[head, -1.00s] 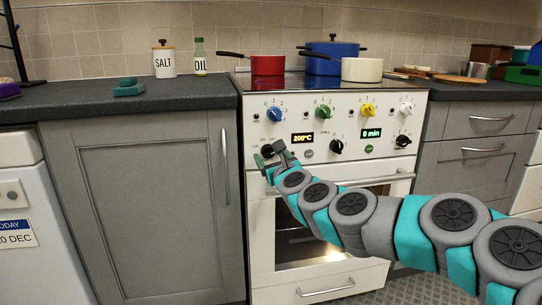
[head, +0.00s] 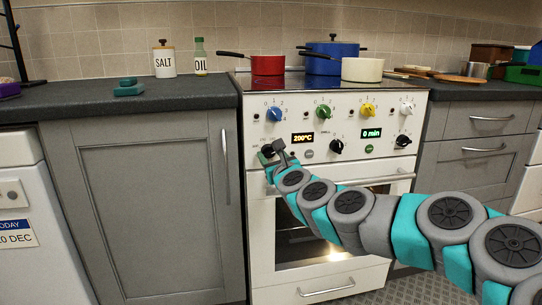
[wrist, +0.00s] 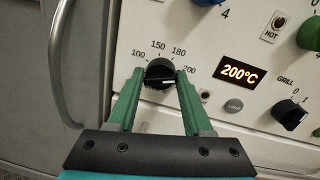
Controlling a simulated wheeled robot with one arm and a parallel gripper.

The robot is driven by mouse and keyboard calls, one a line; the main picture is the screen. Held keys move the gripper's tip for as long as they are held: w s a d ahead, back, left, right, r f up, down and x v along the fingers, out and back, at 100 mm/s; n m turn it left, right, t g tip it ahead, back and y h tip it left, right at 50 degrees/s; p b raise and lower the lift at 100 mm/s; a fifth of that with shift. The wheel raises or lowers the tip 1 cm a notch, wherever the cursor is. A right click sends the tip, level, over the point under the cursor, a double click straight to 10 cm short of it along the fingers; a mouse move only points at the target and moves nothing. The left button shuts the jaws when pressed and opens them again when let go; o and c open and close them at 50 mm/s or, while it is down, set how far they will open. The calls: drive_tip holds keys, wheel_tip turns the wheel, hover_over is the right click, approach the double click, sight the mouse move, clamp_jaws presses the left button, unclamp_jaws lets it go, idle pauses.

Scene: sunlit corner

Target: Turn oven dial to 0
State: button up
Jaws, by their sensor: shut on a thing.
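The black oven dial (wrist: 160,73) sits on the white oven panel, with 100, 150, 180 and 200 marked around it. Its white pointer line points to the right, toward the 200 side. My gripper (wrist: 157,84) is shut on this dial, with one green finger at each side. In the head view my gripper (head: 272,152) covers part of the dial (head: 268,150) at the panel's left. The display (wrist: 241,72) reads 200°C. The 0 mark of this dial cannot be made out in the wrist view.
Blue, green, yellow and white knobs run along the panel's upper row, the blue one (head: 274,114) nearest above my gripper. The oven door handle (head: 385,179) is below. A grey cabinet door (head: 150,200) stands at left.

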clamp_jaws()
